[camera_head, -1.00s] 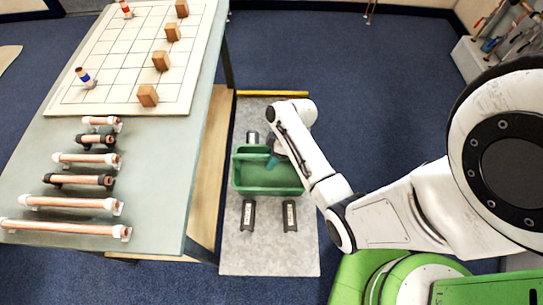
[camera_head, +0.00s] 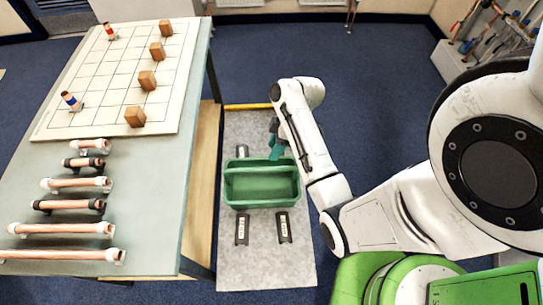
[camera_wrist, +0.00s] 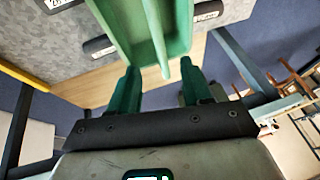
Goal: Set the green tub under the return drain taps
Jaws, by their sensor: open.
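The green tub (camera_head: 262,187) rests upright on a grey mat (camera_head: 262,262) on the floor, beside the table. It has an inner divider and looks empty. My gripper (camera_head: 275,140) is at the tub's far edge in the head view, partly covered by my arm. In the wrist view, the two green fingers of my gripper (camera_wrist: 160,85) are spread apart, with part of the tub (camera_wrist: 178,25) just beyond them. I cannot tell whether they touch it. I cannot make out the return drain taps.
Two black labelled brackets (camera_head: 242,229) (camera_head: 284,227) lie just before the tub, and another dark piece (camera_head: 242,151) stands behind it. A yellow strip (camera_head: 248,106) edges the mat. The table (camera_head: 180,215) at left carries copper pipes (camera_head: 65,229) and a gridded board (camera_head: 100,115).

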